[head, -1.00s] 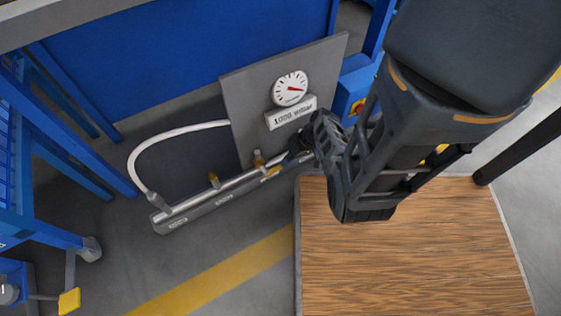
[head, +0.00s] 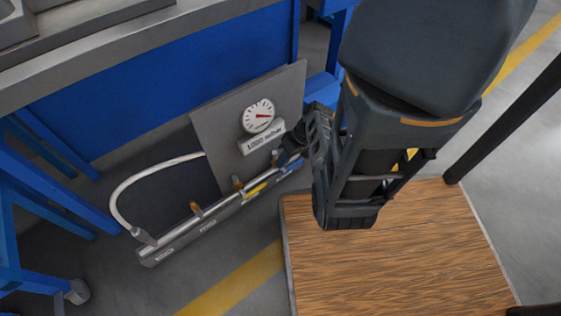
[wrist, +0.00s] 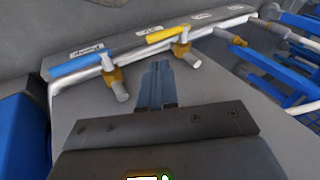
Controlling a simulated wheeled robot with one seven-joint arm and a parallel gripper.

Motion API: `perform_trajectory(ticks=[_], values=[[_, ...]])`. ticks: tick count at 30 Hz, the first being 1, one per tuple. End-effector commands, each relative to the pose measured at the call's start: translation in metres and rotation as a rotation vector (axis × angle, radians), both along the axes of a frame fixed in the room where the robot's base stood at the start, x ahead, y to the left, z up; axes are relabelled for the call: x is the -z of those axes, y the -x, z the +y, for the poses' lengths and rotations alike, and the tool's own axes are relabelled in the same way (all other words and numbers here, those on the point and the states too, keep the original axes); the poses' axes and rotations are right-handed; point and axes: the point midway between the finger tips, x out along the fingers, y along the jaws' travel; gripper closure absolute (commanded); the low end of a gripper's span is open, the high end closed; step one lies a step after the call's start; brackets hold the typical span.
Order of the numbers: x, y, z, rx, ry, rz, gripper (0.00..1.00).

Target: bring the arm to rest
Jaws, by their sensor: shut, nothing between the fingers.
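My gripper (head: 290,150) is at the end of my arm in the head view, close to the right end of a pipe manifold (head: 215,215). In the wrist view its fingers (wrist: 158,85) are together with nothing between them. The fingertips appear below and between these two valves in that picture. Whether they touch anything cannot be told. My forearm hides part of the area right of the manifold in the head view.
A grey panel with a round gauge (head: 258,116) stands behind the manifold. A white hose (head: 125,190) curves from its left end. A wooden-topped surface (head: 400,260) lies below my arm. Blue frames (head: 45,200) stand left, and a blue-fronted bench (head: 170,80) is behind.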

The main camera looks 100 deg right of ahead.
Motion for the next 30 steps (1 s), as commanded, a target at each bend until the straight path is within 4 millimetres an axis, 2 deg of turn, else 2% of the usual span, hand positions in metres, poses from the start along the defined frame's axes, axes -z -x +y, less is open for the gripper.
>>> perform_trajectory(ticks=[13,17,23,27,30], values=[[0.000,0.000,0.000,0.000,0.001,0.001,1.00],[0.003,0.005,0.005,-0.012,0.021,0.042,1.00],[0.006,0.025,0.023,-0.093,0.192,0.231,1.00],[-0.009,0.026,0.035,-0.179,0.386,0.313,1.00],[-0.029,0.016,0.046,-0.242,0.528,0.315,1.00]])
